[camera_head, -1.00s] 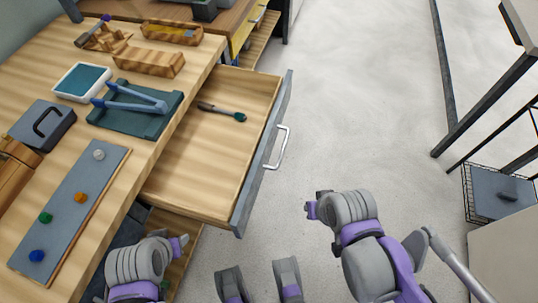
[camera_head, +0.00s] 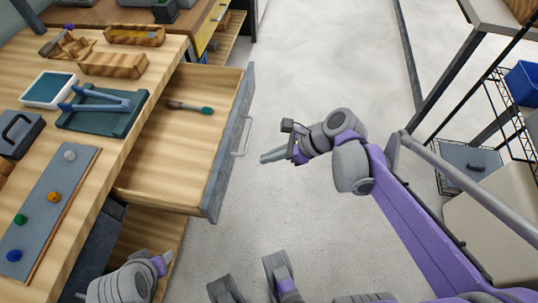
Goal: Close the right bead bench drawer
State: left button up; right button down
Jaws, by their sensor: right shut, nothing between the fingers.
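The bead bench drawer (camera_head: 165,166) is pulled well out from the wooden bench (camera_head: 119,147). It has a grey front with a pale bar handle (camera_head: 243,136) on its outer face. A small brush-like tool with a green end (camera_head: 190,107) lies inside it. My right gripper (camera_head: 263,158) is shut and empty, its fingers pointing left toward the drawer front. It looks a short way to the right of the handle, apart from it.
On the bench are a grey board with coloured beads (camera_head: 50,205), a teal tray (camera_head: 100,110), a white-rimmed tray (camera_head: 48,90) and wooden holders (camera_head: 112,64). A wire rack with a blue bin (camera_head: 522,82) stands at the right. Floor right of the drawer is clear.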

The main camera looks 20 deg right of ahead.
jog(key=w+a+f, duration=0.1)
jog(key=a, duration=0.1)
jog(key=w+a+f+b, duration=0.1)
jog(key=a+f, duration=0.1)
jog(key=w+a+f+b, duration=0.1)
jog(key=w+a, duration=0.1)
jog(key=shift+w+a+f, duration=0.1)
jog(key=shift+a+f, duration=0.1)
jog(key=shift+f, duration=0.1)
pick_arm(q)
notch_tip(320, 180, down, 3)
jog(key=shift+w+f, duration=0.1)
pick_arm(e)
jog(key=shift+w+a, duration=0.25)
jog(key=shift+a, duration=0.1)
jog(key=w+a, duration=0.4)
jog(key=a, duration=0.3)
jog(key=w+a, duration=0.5)
jog(key=a, duration=0.2)
jog(key=w+a, duration=0.5)
jog(key=a, duration=0.2)
jog(key=shift+w+r, duration=0.1)
jog(key=shift+w+a, duration=0.3)
jog(key=shift+a, duration=0.15)
pick_arm(q)
jog(key=shift+d+r, duration=0.1)
jog(key=shift+r, duration=0.3)
pick_arm(e)
jog(key=shift+w+a+r, duration=0.1)
